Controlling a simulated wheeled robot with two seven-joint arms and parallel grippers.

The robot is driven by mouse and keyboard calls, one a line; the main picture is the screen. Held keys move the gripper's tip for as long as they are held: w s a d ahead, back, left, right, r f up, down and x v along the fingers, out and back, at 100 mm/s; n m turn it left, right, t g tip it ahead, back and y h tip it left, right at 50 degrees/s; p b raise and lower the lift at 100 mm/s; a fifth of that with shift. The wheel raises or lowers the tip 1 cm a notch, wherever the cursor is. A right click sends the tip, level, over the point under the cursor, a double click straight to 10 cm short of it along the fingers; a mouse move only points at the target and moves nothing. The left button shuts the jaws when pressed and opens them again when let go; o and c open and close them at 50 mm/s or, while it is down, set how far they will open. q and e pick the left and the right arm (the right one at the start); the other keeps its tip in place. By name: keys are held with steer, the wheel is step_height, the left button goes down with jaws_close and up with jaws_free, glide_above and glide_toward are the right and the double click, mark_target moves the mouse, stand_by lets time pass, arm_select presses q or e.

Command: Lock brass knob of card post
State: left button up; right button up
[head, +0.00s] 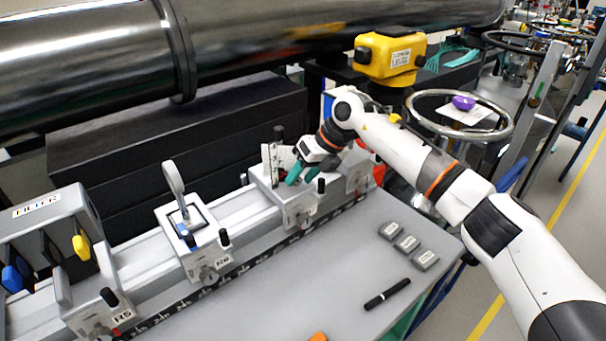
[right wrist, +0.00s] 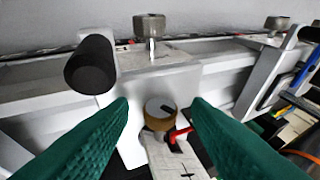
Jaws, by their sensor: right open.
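My right gripper (head: 302,174) reaches in from the right over the rail, at the carrier with an upright white card (head: 270,160). Its teal fingers are open. In the right wrist view, a round brass-sided knob (right wrist: 159,113) with a dark mark on its grey face sits between the two fingertips (right wrist: 160,104), with a gap on each side. A red lever or tab (right wrist: 180,134) sticks out beside the knob. A printed white card or plate (right wrist: 176,158) lies below it. In the head view the fingers hide the knob. My left gripper is out of view.
A black cylindrical handle (right wrist: 91,64) and a grey knob (right wrist: 149,25) stand close by on the carrier. Other carriers (head: 205,250) and a filter box (head: 45,225) are on the rail. A black pen (head: 387,294) and small grey blocks (head: 407,243) lie on the bench, otherwise mostly clear in front.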

steer(key=b+v, duration=0.2)
steer(key=v, duration=1)
